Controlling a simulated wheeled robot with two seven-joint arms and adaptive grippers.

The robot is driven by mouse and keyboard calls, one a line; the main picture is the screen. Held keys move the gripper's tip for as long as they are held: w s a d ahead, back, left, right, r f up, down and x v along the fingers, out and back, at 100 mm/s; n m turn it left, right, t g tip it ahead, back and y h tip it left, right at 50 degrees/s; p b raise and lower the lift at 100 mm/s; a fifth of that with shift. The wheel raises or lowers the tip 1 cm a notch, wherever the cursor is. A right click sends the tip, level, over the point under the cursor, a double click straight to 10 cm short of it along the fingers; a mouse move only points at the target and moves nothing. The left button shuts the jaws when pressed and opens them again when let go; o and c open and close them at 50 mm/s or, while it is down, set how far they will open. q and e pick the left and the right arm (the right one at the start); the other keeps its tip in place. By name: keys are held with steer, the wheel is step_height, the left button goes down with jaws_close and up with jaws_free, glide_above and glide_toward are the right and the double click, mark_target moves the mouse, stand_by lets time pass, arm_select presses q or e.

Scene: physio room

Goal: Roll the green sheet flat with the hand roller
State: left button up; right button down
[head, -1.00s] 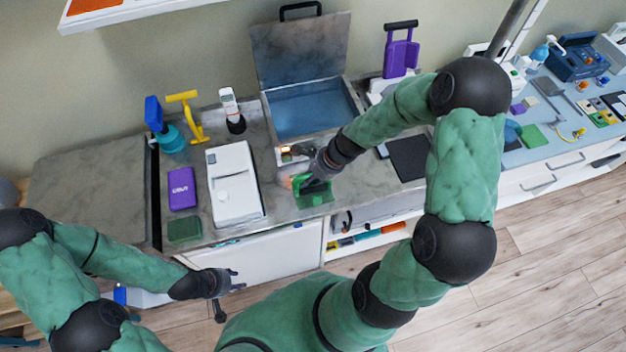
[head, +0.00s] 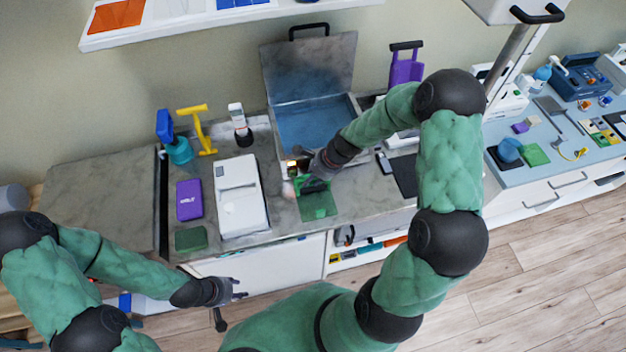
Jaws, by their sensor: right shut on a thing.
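The green sheet (head: 320,207) lies on the grey counter in front of the blue basin, its near part bare and looking flat. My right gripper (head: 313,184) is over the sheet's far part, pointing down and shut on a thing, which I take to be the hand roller. The roller is mostly hidden by the gripper, and I cannot tell whether it touches the sheet. My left gripper (head: 236,289) is empty and looks open, low in front of the cabinet, away from the sheet.
A blue basin (head: 315,122) with a raised lid stands behind the sheet. A white device (head: 240,197), a purple box (head: 189,200) and a dark green pad (head: 190,238) lie to the left. A black pad (head: 404,175) lies right. The counter's front edge is near the sheet.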

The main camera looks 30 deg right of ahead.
steer(key=shift+s+a+b, duration=0.25)
steer(key=shift+s+b, duration=0.1)
steer(key=shift+s, duration=0.8)
steer(key=shift+s+a+b, duration=0.3)
steer(key=shift+s, duration=0.8)
steer(key=shift+s+a+b, duration=0.25)
steer(key=shift+s+b, duration=0.1)
steer(key=shift+s, duration=0.8)
steer(key=shift+w+d+r+p, duration=0.1)
steer(key=shift+w+p, duration=0.2)
steer(key=shift+w, duration=0.1)
steer(key=shift+w+d+p, duration=0.25)
steer(key=shift+w+p, duration=0.3)
steer(key=shift+w, duration=0.45)
steer(key=shift+w+d+p, duration=0.25)
steer(key=shift+w+p, duration=0.25)
steer(key=shift+w, duration=0.55)
steer(key=shift+w+d+p, duration=0.25)
steer(key=shift+w+p, duration=0.3)
steer(key=shift+w, duration=0.45)
